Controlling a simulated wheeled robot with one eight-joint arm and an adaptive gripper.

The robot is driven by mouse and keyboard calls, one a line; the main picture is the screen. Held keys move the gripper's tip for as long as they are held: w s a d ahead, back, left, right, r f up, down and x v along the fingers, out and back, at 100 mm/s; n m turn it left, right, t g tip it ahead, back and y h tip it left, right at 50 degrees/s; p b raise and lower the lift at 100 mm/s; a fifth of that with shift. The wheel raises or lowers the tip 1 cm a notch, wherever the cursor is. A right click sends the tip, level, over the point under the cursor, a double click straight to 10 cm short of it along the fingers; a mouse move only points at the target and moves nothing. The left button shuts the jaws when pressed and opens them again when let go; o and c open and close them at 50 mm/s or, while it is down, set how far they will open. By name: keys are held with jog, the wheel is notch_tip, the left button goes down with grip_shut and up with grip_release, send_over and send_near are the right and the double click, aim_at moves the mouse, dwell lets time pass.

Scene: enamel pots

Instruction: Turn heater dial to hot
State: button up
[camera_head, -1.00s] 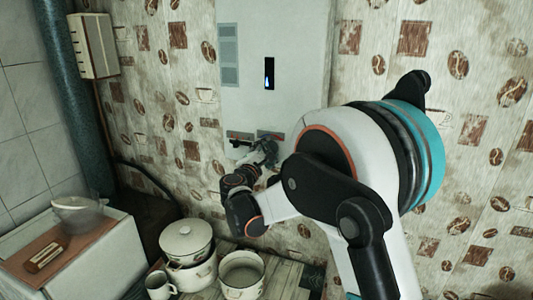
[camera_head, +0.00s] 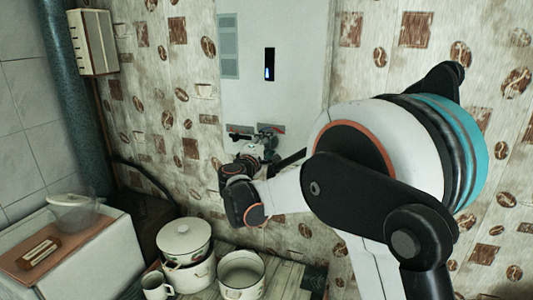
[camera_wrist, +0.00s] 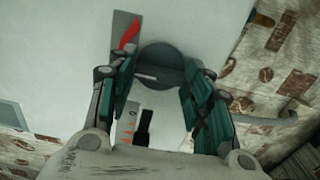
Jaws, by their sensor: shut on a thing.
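The white wall heater (camera_head: 300,70) hangs on the papered wall in the head view. Low on its front are small grey label plates. The round dark dial (camera_wrist: 163,58) shows in the wrist view, with a grey plate bearing a red mark (camera_wrist: 130,32) beside it. My gripper (camera_wrist: 160,78) has its teal-padded fingers on both sides of the dial and is shut on it. In the head view my gripper (camera_head: 264,142) is at the heater's lower front and hides the dial. The dial's exact setting cannot be read.
Below the heater stand a lidded pot (camera_head: 184,240), an open pot (camera_head: 241,274) and a mug (camera_head: 156,286). A white cabinet (camera_head: 110,262) is at left, with a pipe (camera_head: 75,90) behind it. Wrist-view pipework (camera_wrist: 265,118) lies right of my fingers.

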jog(key=m+b, duration=0.3)
jog(key=m, duration=0.3)
jog(key=shift+f+m+b, duration=0.15)
jog(key=shift+m+b, duration=0.15)
jog(key=m+b, duration=0.2)
jog(key=m, duration=0.3)
jog(key=shift+m, duration=0.3)
jog(key=o, duration=1)
jog(key=shift+o, duration=0.2)
jog(key=shift+s, duration=0.15)
jog(key=v, duration=1.1)
jog(key=shift+s+a, duration=0.2)
jog(key=shift+s, duration=0.15)
